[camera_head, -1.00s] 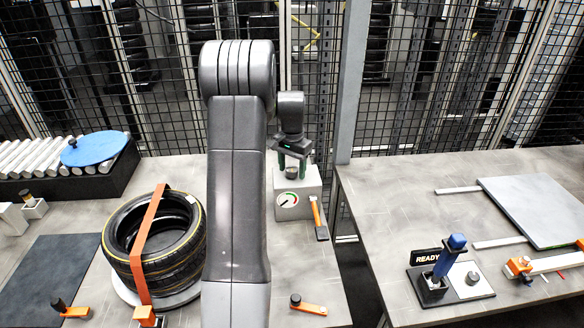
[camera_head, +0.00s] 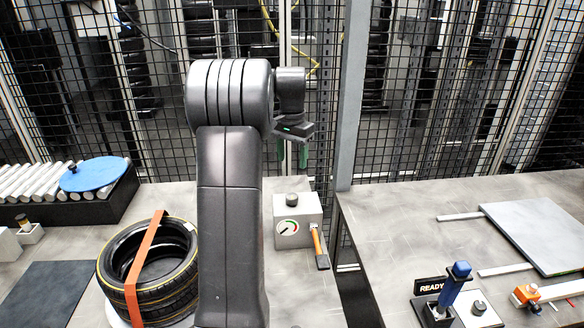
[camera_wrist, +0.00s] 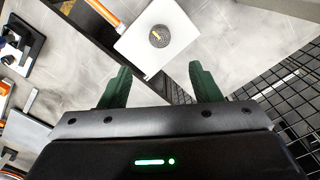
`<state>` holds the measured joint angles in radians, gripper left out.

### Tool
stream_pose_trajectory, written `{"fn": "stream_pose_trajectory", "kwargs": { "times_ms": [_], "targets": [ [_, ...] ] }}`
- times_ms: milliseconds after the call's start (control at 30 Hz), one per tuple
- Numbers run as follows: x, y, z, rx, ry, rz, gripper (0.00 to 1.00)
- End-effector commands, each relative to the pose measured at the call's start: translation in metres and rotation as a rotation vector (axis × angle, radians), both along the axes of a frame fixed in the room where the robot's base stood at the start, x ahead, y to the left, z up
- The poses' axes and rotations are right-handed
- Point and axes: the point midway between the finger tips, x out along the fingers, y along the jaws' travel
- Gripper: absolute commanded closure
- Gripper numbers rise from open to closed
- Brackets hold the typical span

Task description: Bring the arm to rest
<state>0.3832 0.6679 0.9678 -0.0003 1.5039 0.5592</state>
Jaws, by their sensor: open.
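My gripper (camera_head: 292,156) hangs in the air above and behind the grey gauge box (camera_head: 297,222), near the mesh fence. In the wrist view its two green fingers (camera_wrist: 157,88) are spread apart with nothing between them. The gauge box (camera_wrist: 138,48) with its dark round knob (camera_wrist: 159,36) lies beyond the fingertips there, apart from them. In the head view my raised arm covers part of the left table.
Strapped tyres (camera_head: 152,270) stand left of my arm. A blue disc (camera_head: 92,174) lies on the rollers. An orange-handled tool (camera_head: 318,248) leans at the gauge box. The right table (camera_head: 390,215) has a READY sign (camera_head: 430,286) and blue-handled lever (camera_head: 455,285). Mesh fence (camera_head: 420,120) stands behind.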

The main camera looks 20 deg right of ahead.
Motion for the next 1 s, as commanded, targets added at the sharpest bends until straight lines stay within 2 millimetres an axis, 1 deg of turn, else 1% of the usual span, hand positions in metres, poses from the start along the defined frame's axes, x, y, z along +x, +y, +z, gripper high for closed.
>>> {"fn": "stream_pose_trajectory", "kwargs": {
  "times_ms": [300, 467, 567, 633, 1000],
  "targets": [
    [0.000, 0.000, 0.002, 0.001, 0.001, 0.000, 0.43],
    [0.000, 0.000, -0.004, 0.001, 0.002, 0.000, 0.43],
    [0.000, 0.000, -0.016, 0.001, 0.003, 0.000, 0.43],
    [0.000, 0.000, -0.027, 0.002, 0.004, 0.000, 0.43],
    [-0.001, 0.000, -0.099, 0.002, 0.005, 0.001, 0.43]
  ]
}}
